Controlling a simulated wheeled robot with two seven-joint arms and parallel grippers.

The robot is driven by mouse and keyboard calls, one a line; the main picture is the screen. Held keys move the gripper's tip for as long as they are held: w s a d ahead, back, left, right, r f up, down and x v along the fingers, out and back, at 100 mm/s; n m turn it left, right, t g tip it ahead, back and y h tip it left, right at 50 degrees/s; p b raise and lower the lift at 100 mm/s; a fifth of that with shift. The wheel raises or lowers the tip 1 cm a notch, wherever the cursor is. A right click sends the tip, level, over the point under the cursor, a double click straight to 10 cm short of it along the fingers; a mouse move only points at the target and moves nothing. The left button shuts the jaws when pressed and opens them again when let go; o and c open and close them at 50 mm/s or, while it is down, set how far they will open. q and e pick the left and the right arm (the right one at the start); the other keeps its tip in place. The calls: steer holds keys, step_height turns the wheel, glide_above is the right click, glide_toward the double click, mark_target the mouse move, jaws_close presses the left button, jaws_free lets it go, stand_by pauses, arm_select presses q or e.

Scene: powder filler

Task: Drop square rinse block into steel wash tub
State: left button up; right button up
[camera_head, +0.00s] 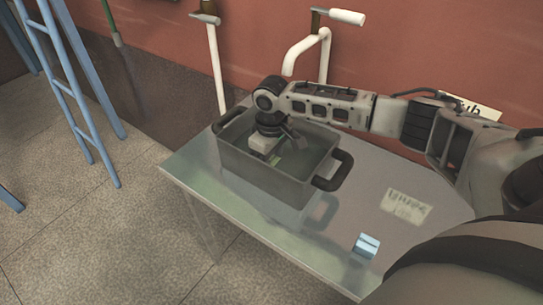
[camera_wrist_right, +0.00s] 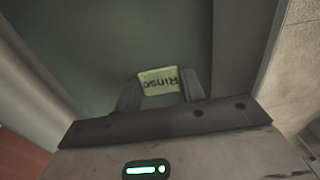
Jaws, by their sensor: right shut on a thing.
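The steel wash tub (camera_head: 262,178) is a dark grey rectangular pot with two black handles, standing on the metal table. My right gripper (camera_head: 272,155) reaches down into the tub's opening. In the right wrist view, its fingers (camera_wrist_right: 160,90) are shut on the rinse block (camera_wrist_right: 158,81), a small yellow-green block with the word "Rinse" on it, seen upside down. The block is over the tub's inside floor; whether it touches the floor I cannot tell. In the head view the block is mostly hidden by the gripper. My left gripper is not in view.
A small blue-and-white block (camera_head: 367,246) sits on the metal table (camera_head: 315,262) near its front edge. A printed label (camera_head: 406,207) lies on the table at the right. White pipes (camera_head: 306,50) rise behind the tub. A blue ladder (camera_head: 68,88) stands at the left.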

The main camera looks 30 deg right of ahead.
mark_target(271, 161)
steer(key=o, duration=1)
steer(key=shift+f, duration=0.1)
steer(key=shift+c, duration=0.2)
steer(key=shift+r, duration=0.3)
step_height(271, 161, up, 7)
steer(key=shift+r, duration=0.55)
